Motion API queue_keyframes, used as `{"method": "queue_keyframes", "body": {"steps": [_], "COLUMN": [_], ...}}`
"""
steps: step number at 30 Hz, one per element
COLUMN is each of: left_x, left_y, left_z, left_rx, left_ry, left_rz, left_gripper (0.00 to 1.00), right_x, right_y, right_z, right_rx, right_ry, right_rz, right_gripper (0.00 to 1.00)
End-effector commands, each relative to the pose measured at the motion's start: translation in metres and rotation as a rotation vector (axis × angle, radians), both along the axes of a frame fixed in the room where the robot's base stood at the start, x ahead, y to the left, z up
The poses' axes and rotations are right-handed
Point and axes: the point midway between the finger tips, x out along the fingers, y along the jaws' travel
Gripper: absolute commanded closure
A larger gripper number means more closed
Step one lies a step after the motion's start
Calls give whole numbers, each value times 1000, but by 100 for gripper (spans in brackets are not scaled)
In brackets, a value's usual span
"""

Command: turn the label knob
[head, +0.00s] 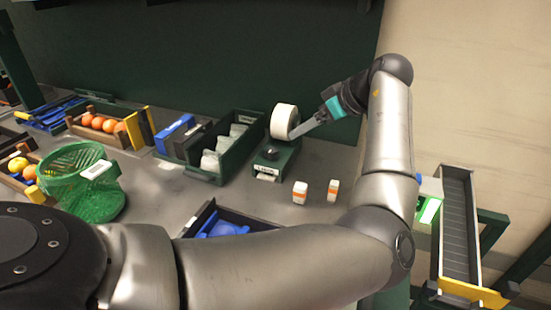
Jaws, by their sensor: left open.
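The label dispenser (284,163) is a small dark green box on the grey table, with a white label roll (281,121) standing at its back. A dark round knob (269,153) sits on its top, near the front. My left gripper (293,134) reaches in from the right, with its long grey fingers pointing left. The fingertips are beside the label roll, above and to the right of the knob, and apart from the knob. The left gripper is open, with nothing seen between its fingers. Whether it touches the roll I cannot tell. My right gripper is not in view.
A green bin (231,160) with clear bags stands just left of the dispenser. Two small white bottles with orange labels (300,192) (333,190) stand in front. A green basket (96,205) and crates of oranges (74,126) are at left. A conveyor chute (456,215) is at right.

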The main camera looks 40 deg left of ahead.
Motion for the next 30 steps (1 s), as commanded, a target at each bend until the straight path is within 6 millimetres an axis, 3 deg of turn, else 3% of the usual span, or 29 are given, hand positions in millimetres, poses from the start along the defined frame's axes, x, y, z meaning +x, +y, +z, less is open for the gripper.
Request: {"method": "queue_keyframes", "body": {"steps": [8, 21, 30], "left_x": [0, 5, 8], "left_y": [11, 75, 103], "left_z": [-16, -81, -109], "left_rx": [0, 0, 0], "left_ry": [1, 1, 1], "left_rz": [3, 2, 1], "left_gripper": [18, 18, 18], "right_x": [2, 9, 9], "right_y": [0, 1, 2], "right_z": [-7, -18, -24], "right_rx": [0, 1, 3], "right_ry": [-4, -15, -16], "right_rz": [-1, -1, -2], "right_gripper": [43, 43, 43]}}
